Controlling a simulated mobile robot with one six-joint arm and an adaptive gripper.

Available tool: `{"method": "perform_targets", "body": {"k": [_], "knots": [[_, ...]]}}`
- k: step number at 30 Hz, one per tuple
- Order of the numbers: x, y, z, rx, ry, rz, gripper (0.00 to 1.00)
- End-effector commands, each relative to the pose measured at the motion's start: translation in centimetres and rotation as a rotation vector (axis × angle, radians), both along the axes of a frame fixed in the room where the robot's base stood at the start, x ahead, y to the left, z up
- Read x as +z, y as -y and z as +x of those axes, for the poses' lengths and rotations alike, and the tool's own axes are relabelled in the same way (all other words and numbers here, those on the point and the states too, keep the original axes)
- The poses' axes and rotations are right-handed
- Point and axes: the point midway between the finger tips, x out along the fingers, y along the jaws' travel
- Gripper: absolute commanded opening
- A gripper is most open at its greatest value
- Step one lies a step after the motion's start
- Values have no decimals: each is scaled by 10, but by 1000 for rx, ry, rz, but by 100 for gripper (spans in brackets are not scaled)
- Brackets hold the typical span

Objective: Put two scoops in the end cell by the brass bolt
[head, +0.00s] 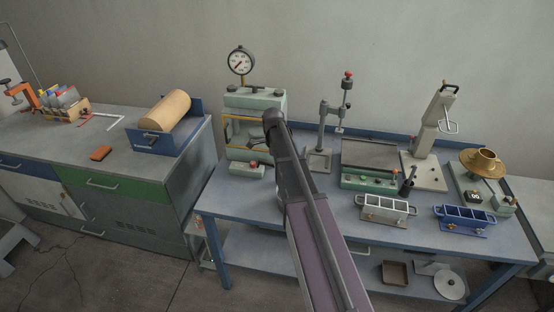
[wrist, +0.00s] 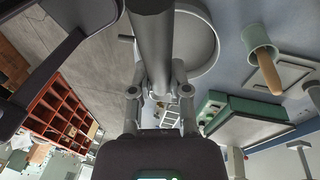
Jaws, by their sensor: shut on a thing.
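A grey open mould (head: 388,208) with several cells in a row stands at the bench front, and a blue mould (head: 465,219) of similar form stands to its right. Brassy spots show on their near sides, too small to tell which is a bolt. What the cells hold cannot be made out. In the wrist view my gripper (wrist: 157,92) is shut on a thick grey bar-like handle (wrist: 152,40); whether it belongs to a scoop cannot be told. In the head view my own arm crosses the bench and the gripper cannot be made out.
On the blue bench (head: 247,205) stand a green press with a gauge (head: 240,62), a drill-like stand (head: 323,135), a green-fronted plate unit (head: 365,180), and a brass bowl (head: 484,160). The wrist view shows a green cup (wrist: 257,38) with a wooden handle.

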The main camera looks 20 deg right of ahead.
Motion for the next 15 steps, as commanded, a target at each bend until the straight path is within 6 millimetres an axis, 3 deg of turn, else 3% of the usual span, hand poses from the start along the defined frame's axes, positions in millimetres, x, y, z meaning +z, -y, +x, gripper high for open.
{"method": "perform_targets", "body": {"k": [15], "knots": [[0, 8, -2, -11, 3, 5, 0]]}}
